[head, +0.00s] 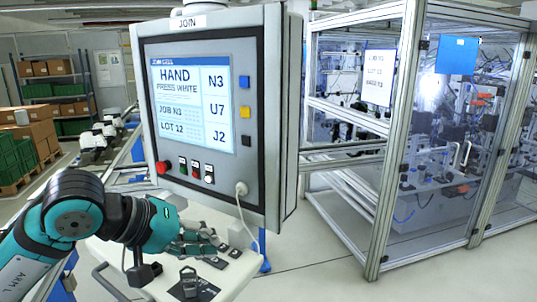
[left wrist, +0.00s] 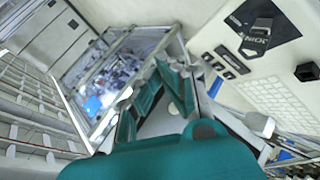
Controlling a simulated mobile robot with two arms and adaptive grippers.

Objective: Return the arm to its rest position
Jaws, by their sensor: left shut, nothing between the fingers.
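My left arm (head: 72,218) comes in from the left in the head view, bent at a teal and black joint. My left gripper (head: 212,240) is in front of the lower part of the control panel, over the white table. It is shut with nothing held. In the left wrist view my left gripper (left wrist: 150,88) shows as teal and grey fingers, with the table to the right of them. My right arm and gripper are not in view.
The control panel (head: 272,120) with a lit screen stands close behind the gripper. The white table (head: 240,275) bears a dark tagged piece (head: 188,281) and small dark blocks. A framed glass cell (head: 388,150) stands right. Open floor (head: 320,270) lies between. Green crates (head: 12,160) stand far left.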

